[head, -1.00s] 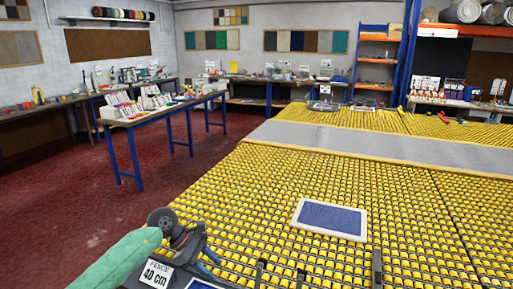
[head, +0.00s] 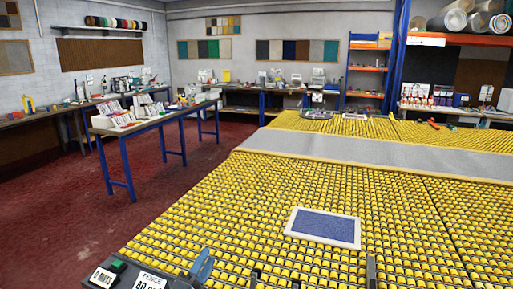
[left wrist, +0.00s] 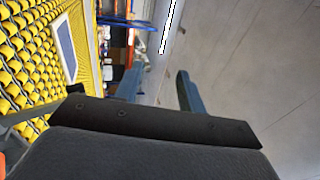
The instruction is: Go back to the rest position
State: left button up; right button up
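My left gripper (head: 202,267) shows at the bottom of the head view, only as a small blue-grey finger part beside the table's near edge. In the left wrist view its two fingers (left wrist: 158,90) stand apart with nothing between them, so it is open and empty. My right gripper is not in the head view. A small blue rug piece with a white border (head: 323,228) lies flat on the yellow roller table (head: 260,200), apart from my left gripper.
A dark panel with a green button (head: 118,266) and white labels is at the table's near left corner. A grey strip (head: 350,147) crosses the table. A blue-legged bench (head: 150,125) stands at left; red floor (head: 70,225) between is clear.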

pick_arm(q)
jog(key=s+a+f+n+g+y, duration=0.3)
jog(key=s+a+f+n+y, duration=0.15)
jog(key=f+n, duration=0.25)
jog(key=s+a+f+n+g+y, duration=0.3)
jog(key=s+a+f+n+y, duration=0.15)
jog(key=f+n, duration=0.25)
jog(key=s+d+f+n+g, duration=0.1)
jog(key=s+f+n+g, duration=0.2)
jog(key=s+f+g, duration=0.55)
jog(key=s+f+n+g, duration=0.3)
jog(key=s+f+n, duration=0.1)
jog(key=s, duration=0.9)
jog(key=s+d+f, duration=0.2)
jog(key=f, duration=1.7)
jog(key=s+d+f+g+h, duration=0.1)
jog(key=s+f, duration=0.2)
jog(key=f, duration=1.7)
jog(key=shift+d+f, duration=0.25)
jog(key=shift+d, duration=0.15)
jog(key=shift+g, duration=0.25)
